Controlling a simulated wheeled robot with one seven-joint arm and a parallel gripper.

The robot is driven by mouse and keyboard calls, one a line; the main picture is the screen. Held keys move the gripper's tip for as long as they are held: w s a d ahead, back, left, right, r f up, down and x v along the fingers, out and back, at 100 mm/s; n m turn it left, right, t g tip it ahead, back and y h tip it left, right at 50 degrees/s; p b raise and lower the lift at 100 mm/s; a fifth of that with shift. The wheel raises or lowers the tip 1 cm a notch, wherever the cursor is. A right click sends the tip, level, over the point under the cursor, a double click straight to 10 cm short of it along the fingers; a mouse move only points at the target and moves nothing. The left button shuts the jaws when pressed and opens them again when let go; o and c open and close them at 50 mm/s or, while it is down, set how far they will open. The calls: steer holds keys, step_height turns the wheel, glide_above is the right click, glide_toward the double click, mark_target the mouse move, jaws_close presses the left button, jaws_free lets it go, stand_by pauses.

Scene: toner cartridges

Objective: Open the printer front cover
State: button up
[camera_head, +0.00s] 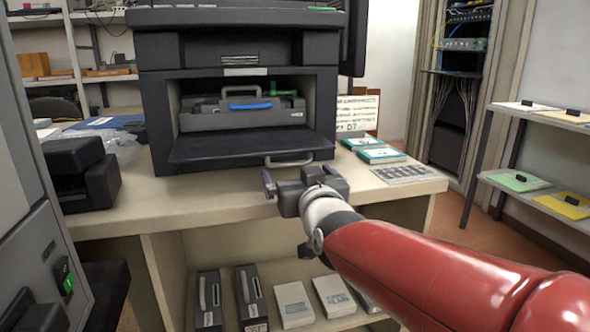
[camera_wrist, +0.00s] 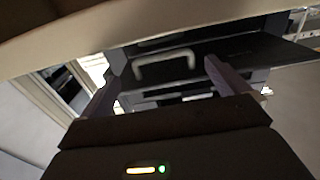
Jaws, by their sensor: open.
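The black printer (camera_head: 235,55) stands on the light table. Its front cover (camera_head: 240,147) is swung down and lies open, roughly level, with a grey handle (camera_head: 290,160) at its front edge. Inside the opening sits a grey cartridge unit (camera_head: 240,113) with a blue handle (camera_head: 250,105) and a green lever (camera_head: 273,88). My gripper (camera_head: 286,180) is open and empty in front of and below the cover's edge, near the handle. In the wrist view, the cover's handle (camera_wrist: 164,63) shows ahead between the two fingers (camera_wrist: 158,82), apart from them.
A black device (camera_head: 80,170) stands left of the printer. Cartridges and white boxes (camera_head: 293,303) fill the shelf below. A grey cabinet (camera_head: 40,210) is at the near left.

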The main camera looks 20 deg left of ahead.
mark_target(290, 165)
steer(key=x, duration=0.5)
steer(key=shift+w+a, duration=0.1)
steer(key=shift+w, duration=0.15)
